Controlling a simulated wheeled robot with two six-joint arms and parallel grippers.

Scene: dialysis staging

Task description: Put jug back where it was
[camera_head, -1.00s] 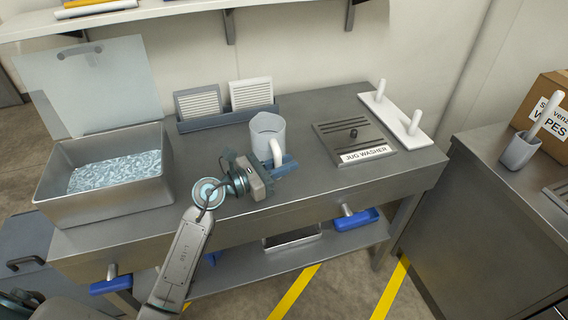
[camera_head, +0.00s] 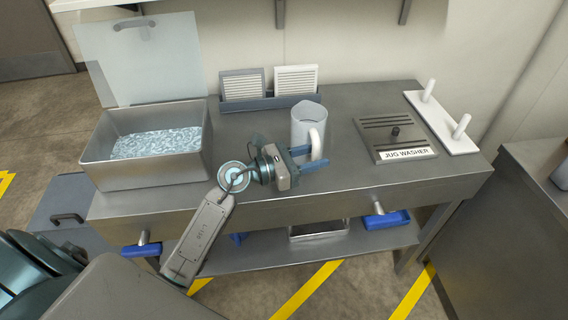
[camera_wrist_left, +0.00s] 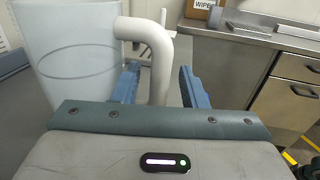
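The jug (camera_head: 304,128), pale and translucent with a white handle (camera_head: 318,142), stands upright on the metal bench, in front of the rack of cards. In the left wrist view the jug (camera_wrist_left: 75,55) fills the upper left and its handle (camera_wrist_left: 157,65) comes down between the fingers. My left gripper (camera_head: 308,160) is at the handle, its blue fingers on either side. In the left wrist view the left gripper (camera_wrist_left: 160,88) is open, with a clear gap between the handle and the right finger. My right gripper is not in view.
A lidded metal bin of ice (camera_head: 150,178) stands left on the bench (camera_head: 260,210). A card rack (camera_head: 265,103) is behind the jug. The jug washer plate (camera_head: 372,129) and a white board with two pegs (camera_head: 443,128) are right. Bench space between jug and washer is clear.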

